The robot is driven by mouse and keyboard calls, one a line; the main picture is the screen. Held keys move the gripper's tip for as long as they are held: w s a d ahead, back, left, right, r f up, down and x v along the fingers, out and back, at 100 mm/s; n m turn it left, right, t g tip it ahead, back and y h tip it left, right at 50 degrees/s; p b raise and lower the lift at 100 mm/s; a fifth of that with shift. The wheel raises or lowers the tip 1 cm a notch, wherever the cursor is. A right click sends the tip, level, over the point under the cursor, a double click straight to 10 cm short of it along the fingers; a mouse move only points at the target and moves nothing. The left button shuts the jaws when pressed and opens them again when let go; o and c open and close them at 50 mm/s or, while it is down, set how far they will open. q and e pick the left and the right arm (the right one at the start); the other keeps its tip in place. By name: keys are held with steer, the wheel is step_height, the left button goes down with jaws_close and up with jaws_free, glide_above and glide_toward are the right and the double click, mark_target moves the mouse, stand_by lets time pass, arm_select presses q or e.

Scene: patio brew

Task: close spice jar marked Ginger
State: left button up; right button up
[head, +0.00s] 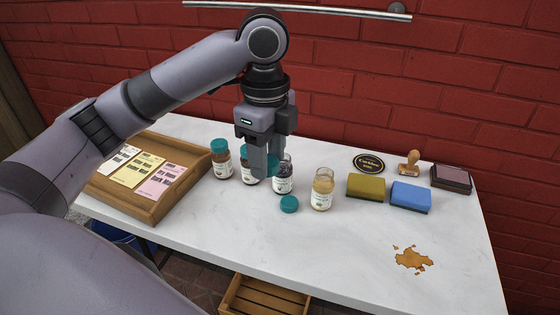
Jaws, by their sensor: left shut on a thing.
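Several glass spice jars stand in a row on the white table; their label names are too small to read. The leftmost jar (222,164) wears a teal lid. The second jar (248,176) also shows teal at its top, partly behind my gripper. The third jar (283,180) has dark contents and no lid seen on its mouth. The rightmost jar (322,190) has pale contents and is open. A loose teal lid (289,204) lies in front of the third jar. My left gripper (265,172) points down between the second and third jars, shut on what seems a teal lid, mostly hidden by the fingers.
A wooden tray (196,183) with cards stands at left. An olive sponge (366,187), a blue sponge (410,196), a stamp (410,163), an ink pad (451,178) and a round dark coaster (368,162) are at right. A brown spill (413,258) lies front right. The table's front middle is clear.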

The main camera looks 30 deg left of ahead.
arm_select(q)
steer(key=shift+d+f+n, duration=0.25)
steer(key=shift+f+n, duration=0.3)
steer(key=shift+n, duration=0.35)
steer(key=d+f+n, duration=0.3)
steer(key=f+n, duration=0.6)
steer(key=n, duration=0.6)
steer(key=shift+d+n, duration=0.35)
steer(key=shift+n, duration=0.05)
arm_select(e)
steer(key=shift+r, duration=0.1)
steer(key=c, duration=0.5)
steer(key=shift+c, duration=0.2)
arm_select(q)
steer(key=shift+a, duration=0.1)
arm_select(e)
steer(key=shift+s+a, duration=0.1)
steer(key=shift+a, duration=0.05)
